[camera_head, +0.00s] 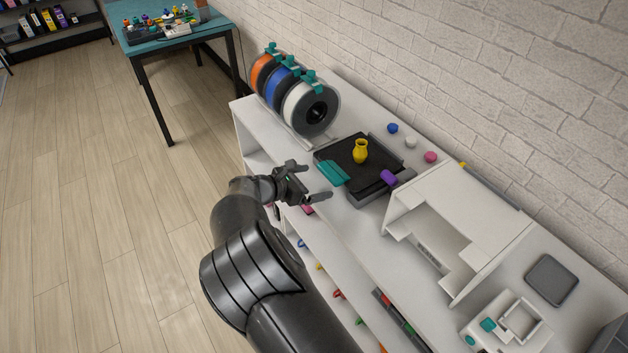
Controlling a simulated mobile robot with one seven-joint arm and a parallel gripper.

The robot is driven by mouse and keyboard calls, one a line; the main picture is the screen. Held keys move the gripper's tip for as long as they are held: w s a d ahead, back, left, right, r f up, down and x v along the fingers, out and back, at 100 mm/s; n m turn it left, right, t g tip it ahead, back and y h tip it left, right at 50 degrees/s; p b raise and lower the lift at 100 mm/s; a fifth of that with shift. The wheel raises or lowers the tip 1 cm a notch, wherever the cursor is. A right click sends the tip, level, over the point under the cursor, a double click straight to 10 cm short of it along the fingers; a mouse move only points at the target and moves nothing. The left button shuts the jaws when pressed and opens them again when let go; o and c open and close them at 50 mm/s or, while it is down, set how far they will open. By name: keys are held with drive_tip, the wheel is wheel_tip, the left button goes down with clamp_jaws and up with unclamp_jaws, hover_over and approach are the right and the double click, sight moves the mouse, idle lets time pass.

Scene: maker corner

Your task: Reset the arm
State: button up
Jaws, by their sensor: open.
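My gripper (314,183) is open, its two dark fingers apart with nothing between them. It is at the front edge of the white shelf unit (352,225), just left of the black tray-like platform (340,154). My dark arm reaches up to it from the bottom of the picture. A small yellow vase (360,151) stands upright on the platform, apart from my fingers. A teal flat piece (333,173) lies at the platform's front left edge, close to my fingers. A purple piece (388,177) is at its right edge.
Orange, blue and white spools (310,108) stand at the unit's far end. Blue, white and pink small items (430,157) lie by the brick wall. A white angular housing (470,218) stands to the right. The floor (100,220) at left is clear. A teal table (180,35) stands behind.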

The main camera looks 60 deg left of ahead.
drive_tip(key=shift+s, duration=1.8)
drive_tip(key=shift+s, duration=0.25)
